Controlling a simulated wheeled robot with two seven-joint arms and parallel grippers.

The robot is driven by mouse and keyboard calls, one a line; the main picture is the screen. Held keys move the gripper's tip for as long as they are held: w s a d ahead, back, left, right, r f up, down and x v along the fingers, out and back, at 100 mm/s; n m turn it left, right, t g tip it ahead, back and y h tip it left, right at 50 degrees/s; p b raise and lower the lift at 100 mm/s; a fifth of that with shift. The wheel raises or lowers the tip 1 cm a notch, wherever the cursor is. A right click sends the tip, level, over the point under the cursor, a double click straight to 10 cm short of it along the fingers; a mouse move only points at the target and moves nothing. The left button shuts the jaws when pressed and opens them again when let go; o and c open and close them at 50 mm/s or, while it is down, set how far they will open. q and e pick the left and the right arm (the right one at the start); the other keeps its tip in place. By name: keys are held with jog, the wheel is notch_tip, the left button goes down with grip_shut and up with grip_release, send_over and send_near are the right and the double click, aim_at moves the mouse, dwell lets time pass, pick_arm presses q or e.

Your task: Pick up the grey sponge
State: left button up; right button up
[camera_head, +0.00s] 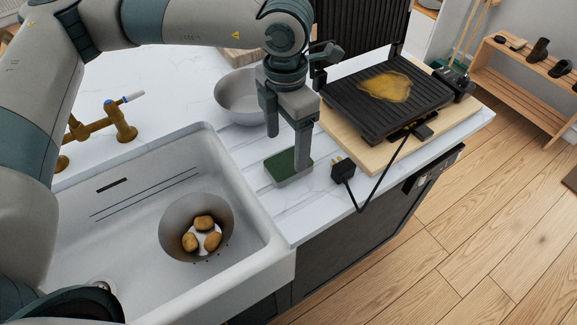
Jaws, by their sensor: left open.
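The sponge (282,167) is a small block with a dark green top and a pale grey lower side. It lies on the white counter, to the right of the sink. My left gripper (287,150) points down at it from above, its two fingers apart. The right-hand finger reaches down at the sponge's right side and hides part of it. The left-hand finger is higher in the picture, behind the sponge's top. I cannot tell whether either finger touches it. My right gripper is not in view.
A white sink (140,258) holds a bowl (172,218) with several potatoes. A grey bowl (232,98) stands behind the gripper. An open grill (390,110) rests on a wooden board (352,152). Its black plug (343,170) and cord lie close right of the sponge. A brass tap (125,130) stands at left.

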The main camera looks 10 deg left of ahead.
aim_at(288, 161)
pick_arm(q)
jog(key=shift+f, duration=0.15)
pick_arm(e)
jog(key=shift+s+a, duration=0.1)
pick_arm(q)
jog(key=shift+f, duration=0.55)
jog(key=f, duration=0.3)
jog(key=shift+w+d+f, duration=0.1)
jog(key=shift+w+d, duration=0.05)
jog(key=shift+w, duration=0.1)
jog(key=shift+f, duration=0.45)
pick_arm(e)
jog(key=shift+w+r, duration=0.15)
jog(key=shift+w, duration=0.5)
pick_arm(q)
jog(key=c, duration=1.1)
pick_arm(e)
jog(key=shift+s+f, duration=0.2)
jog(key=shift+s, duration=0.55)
